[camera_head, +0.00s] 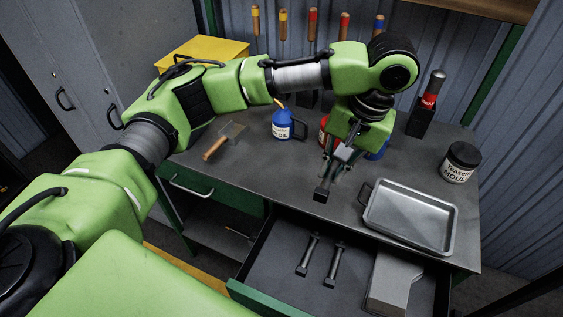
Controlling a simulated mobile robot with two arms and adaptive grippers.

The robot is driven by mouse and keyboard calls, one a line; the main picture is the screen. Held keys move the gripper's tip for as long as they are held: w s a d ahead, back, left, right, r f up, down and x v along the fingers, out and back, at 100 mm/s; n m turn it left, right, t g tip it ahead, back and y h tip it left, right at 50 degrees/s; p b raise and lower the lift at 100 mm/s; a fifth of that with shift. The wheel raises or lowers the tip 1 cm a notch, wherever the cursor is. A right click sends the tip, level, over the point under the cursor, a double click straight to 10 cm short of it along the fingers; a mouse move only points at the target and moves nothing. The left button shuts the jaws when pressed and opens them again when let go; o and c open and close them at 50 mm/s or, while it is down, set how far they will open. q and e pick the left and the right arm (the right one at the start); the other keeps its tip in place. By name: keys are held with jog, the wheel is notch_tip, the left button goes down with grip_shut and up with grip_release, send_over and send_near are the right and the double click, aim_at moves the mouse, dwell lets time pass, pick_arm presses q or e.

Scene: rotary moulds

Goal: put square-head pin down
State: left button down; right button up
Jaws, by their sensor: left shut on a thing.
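My left gripper (333,167) hangs over the front of the grey workbench (262,170), pointing down. It is shut on the square-head pin, whose dark square head (321,194) shows below the fingers. The pin's upper part is hidden by the fingers. The head appears close to the bench's front edge, above the open drawer's back; I cannot tell whether it touches the bench. Two dark pins (308,254) (335,264) lie side by side in the open drawer (272,273). My right gripper is not in view.
A metal tray (411,217) sits right of the gripper, and a labelled black jar (460,162) behind it.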

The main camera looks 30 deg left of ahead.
pick_arm(q)
jog(key=w+a+f, duration=0.4)
jog(key=a, duration=0.3)
send_near(289, 176)
jog(key=shift+s+f+p, duration=0.3)
jog(key=shift+s+f, duration=0.05)
jog(key=shift+f, duration=0.5)
jog(key=shift+w+a+f, duration=0.1)
jog(key=shift+a+f, duration=0.15)
jog(key=f, duration=0.3)
jog(key=shift+w+a+p, duration=0.15)
jog(key=shift+a+p, duration=0.15)
jog(key=shift+a, duration=0.05)
jog(key=shift+f, duration=0.5)
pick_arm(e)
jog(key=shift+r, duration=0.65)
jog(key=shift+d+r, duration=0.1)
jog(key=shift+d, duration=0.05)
pick_arm(q)
jog(key=c, duration=2)
grip_release()
jog(key=shift+f, duration=0.1)
